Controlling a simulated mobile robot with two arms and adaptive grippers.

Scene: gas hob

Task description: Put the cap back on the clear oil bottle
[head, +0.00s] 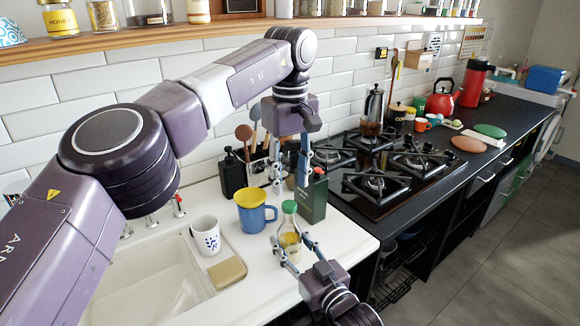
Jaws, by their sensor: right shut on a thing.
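The clear oil bottle (289,236) stands upright on the white counter, with yellowish oil inside. A green cap (289,206) shows at its top; I cannot tell whether it is fully seated. My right gripper (293,243) comes from the lower right, its fingers shut on the bottle's body from both sides. My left gripper (290,187) points down above the bottle. Its fingers are apart, with nothing visible between them, and the tips are a little above the green cap.
A dark green bottle (313,200) with a red top stands close behind the oil bottle. A blue and yellow mug (251,217) is to its left. A white cup (206,236) and a sponge (227,272) are by the sink. The gas hob (385,178) is right.

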